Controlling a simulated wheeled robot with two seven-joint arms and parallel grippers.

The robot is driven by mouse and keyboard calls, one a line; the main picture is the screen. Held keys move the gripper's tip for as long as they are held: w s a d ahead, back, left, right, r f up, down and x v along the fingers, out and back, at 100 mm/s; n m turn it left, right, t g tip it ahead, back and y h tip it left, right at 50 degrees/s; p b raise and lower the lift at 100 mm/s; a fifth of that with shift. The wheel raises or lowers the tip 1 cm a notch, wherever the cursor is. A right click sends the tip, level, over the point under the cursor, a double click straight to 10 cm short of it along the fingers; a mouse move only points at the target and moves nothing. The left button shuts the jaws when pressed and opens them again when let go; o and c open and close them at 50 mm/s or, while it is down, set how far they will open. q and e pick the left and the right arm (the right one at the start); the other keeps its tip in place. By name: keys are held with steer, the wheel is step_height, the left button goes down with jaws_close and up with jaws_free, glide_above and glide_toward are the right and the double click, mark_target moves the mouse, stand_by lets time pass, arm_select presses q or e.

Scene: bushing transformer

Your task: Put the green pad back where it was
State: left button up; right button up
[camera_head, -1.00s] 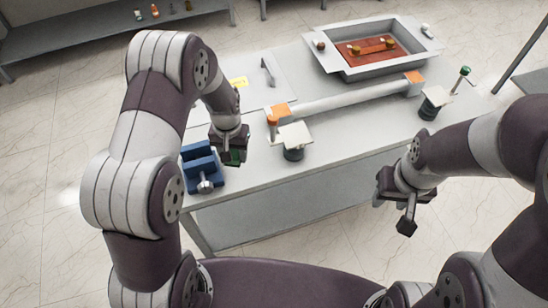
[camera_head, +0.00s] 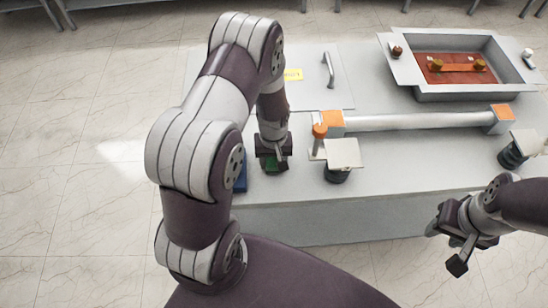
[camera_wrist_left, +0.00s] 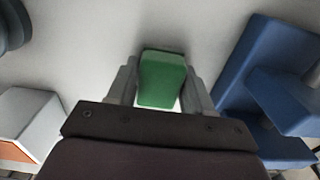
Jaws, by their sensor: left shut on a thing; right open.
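My left gripper (camera_head: 272,166) is shut on the green pad (camera_wrist_left: 162,78), which sits between its two fingers in the left wrist view. In the head view the green pad (camera_head: 272,170) shows as a small dark green patch under the gripper, near the table's front edge. A blue vise (camera_wrist_left: 268,75) stands just to the right of the pad in the left wrist view. In the head view the blue vise (camera_head: 240,176) is mostly hidden behind my left arm. My right gripper (camera_head: 460,248) is open and empty, in front of the table at the right.
A white plate on a dark round base (camera_head: 342,155) stands right of my left gripper. Behind it, a grey bar (camera_head: 415,121) with orange ends spans the table (camera_head: 300,190). A grey tray (camera_head: 470,95) stands at the back right.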

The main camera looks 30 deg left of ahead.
mark_target(274, 159)
arm_select(q)
steer(key=shift+w+f, duration=0.2)
steer(key=shift+w, duration=0.05)
steer(key=shift+s+d+r, duration=0.1)
steer(key=shift+s+r, duration=0.05)
steer(key=shift+s, duration=0.25)
steer(key=o, duration=0.7)
steer(key=shift+c, duration=0.2)
steer(key=o, duration=0.3)
steer(key=shift+w+f, duration=0.2)
steer(key=shift+w, duration=0.05)
steer(key=shift+o, duration=0.2)
steer(key=shift+s+r, duration=0.1)
steer(key=shift+r, duration=0.3)
step_height(274, 159, up, 11)
steer(key=b, duration=0.1)
steer(key=s+d+r+m+t, duration=0.1)
steer(key=s+d+r+m, duration=0.4)
steer(key=s, duration=0.3)
steer(key=shift+s+r+m, duration=0.35)
steer(key=shift+r+m, duration=0.1)
steer(key=shift+m, duration=0.35)
